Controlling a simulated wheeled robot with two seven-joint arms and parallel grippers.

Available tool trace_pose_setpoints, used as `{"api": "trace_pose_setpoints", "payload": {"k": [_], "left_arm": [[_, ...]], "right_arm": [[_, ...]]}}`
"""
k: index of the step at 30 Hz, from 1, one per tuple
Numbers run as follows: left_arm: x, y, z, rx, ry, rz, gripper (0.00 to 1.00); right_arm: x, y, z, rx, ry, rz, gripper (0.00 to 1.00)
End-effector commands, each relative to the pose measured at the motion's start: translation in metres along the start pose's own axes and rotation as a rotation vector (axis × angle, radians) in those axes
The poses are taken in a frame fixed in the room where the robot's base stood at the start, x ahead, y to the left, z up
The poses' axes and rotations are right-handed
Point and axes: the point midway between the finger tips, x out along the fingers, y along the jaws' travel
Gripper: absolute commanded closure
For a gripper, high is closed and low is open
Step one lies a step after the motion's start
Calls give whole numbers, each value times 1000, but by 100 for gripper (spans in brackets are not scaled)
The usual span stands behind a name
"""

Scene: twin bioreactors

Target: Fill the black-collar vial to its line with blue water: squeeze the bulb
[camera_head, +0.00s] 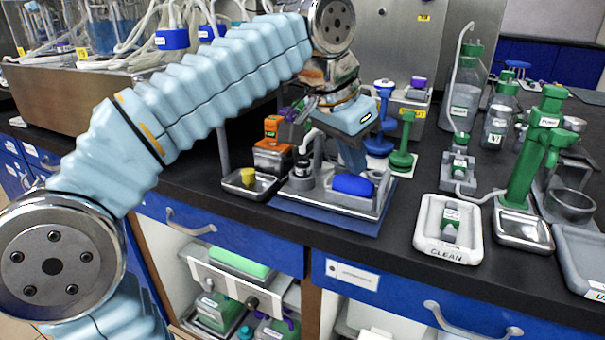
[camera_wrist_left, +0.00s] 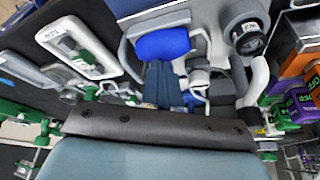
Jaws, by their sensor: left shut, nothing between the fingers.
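The blue bulb (camera_head: 353,185) lies on a grey stand on a blue-edged tray (camera_head: 325,213) at the counter's front. It also shows in the left wrist view (camera_wrist_left: 162,44). My left gripper (camera_head: 353,168) is above the bulb, pointing down, its fingers (camera_wrist_left: 160,72) together with nothing between them. The fingertips look right at the bulb's edge; I cannot tell whether they touch it. The dark-collared vial (camera_head: 302,168) stands upright left of the bulb, under a curved white spout (camera_head: 312,138). It shows from above in the wrist view (camera_wrist_left: 248,38). Its water level cannot be made out.
A small tray with a yellow-capped item (camera_head: 248,178) stands to the left, orange boxes (camera_head: 272,150) behind it. A white CLEAN tray (camera_head: 448,232) and a green pump (camera_head: 535,150) are to the right. Blue and green stands (camera_head: 402,158) are close behind my gripper.

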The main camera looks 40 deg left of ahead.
Motion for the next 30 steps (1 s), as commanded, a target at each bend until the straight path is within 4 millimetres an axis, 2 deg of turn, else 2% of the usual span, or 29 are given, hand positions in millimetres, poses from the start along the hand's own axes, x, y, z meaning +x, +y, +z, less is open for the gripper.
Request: {"api": "trace_pose_setpoints", "payload": {"k": [22, 30], "left_arm": [[18, 0, 8, 0, 0, 0, 100], [9, 0, 4, 0, -1, 1, 100]], "right_arm": [[14, 5, 0, 0, 0, 0, 57], [4, 2, 0, 0, 0, 0, 57]]}}
